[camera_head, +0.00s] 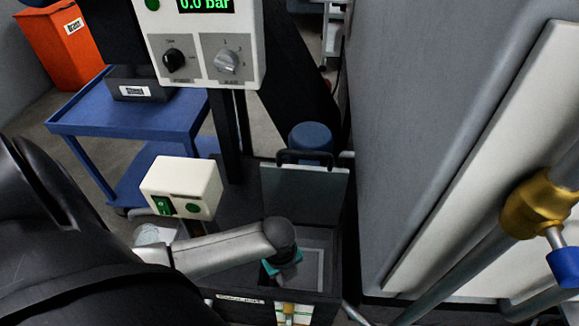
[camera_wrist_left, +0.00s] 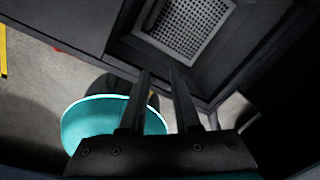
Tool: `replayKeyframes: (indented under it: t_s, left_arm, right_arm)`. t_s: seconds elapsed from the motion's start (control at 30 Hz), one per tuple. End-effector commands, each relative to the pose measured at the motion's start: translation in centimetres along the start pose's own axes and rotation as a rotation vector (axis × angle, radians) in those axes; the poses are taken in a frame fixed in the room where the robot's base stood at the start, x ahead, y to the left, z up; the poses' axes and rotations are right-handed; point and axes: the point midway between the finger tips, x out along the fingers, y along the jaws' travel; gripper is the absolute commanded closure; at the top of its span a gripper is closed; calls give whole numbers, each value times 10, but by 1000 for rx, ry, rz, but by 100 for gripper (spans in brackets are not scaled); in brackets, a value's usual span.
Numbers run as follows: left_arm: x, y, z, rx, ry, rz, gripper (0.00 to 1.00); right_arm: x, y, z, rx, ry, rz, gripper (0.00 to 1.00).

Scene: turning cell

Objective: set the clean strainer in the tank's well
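The tank (camera_head: 265,292) stands at the lower middle of the head view, with its grey lid (camera_head: 305,190) raised. In the left wrist view a grey perforated panel in a pale frame (camera_wrist_left: 187,25), which looks like the strainer, lies inside the tank's dark opening. I cannot tell whether it is fully seated. My left gripper (camera_wrist_left: 158,72) has its two fingers apart with nothing between them. In the head view my left gripper (camera_head: 284,268) is over the tank opening, its fingers mostly hidden by the wrist. My right gripper is not in view.
A teal round container (camera_wrist_left: 88,115) is on the floor beside the tank. A white button box (camera_head: 182,187) stands left of the tank, a control panel (camera_head: 208,62) behind. A blue table (camera_head: 130,118) is at the left. A large grey wall (camera_head: 440,110) and brass valve (camera_head: 535,205) bound the right.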

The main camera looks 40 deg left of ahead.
Motion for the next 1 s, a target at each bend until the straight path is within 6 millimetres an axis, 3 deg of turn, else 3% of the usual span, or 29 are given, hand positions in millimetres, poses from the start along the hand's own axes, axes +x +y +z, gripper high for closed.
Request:
replayKeyframes:
  t_s: [0.1,0.3,0.6,0.8,1.0]
  left_arm:
    - [1,-3,-27,-271,23,-51,69]
    - [-2,-3,-55,-755,57,-119,69]
    - [-12,11,-70,-1492,95,-194,69]
    - [-15,20,-70,-1732,101,-221,69]
    - [-16,21,-69,-1765,102,-226,69]
  right_arm:
    - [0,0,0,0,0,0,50]
    - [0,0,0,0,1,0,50]
    - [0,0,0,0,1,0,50]
    - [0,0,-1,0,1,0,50]
    - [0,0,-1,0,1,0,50]
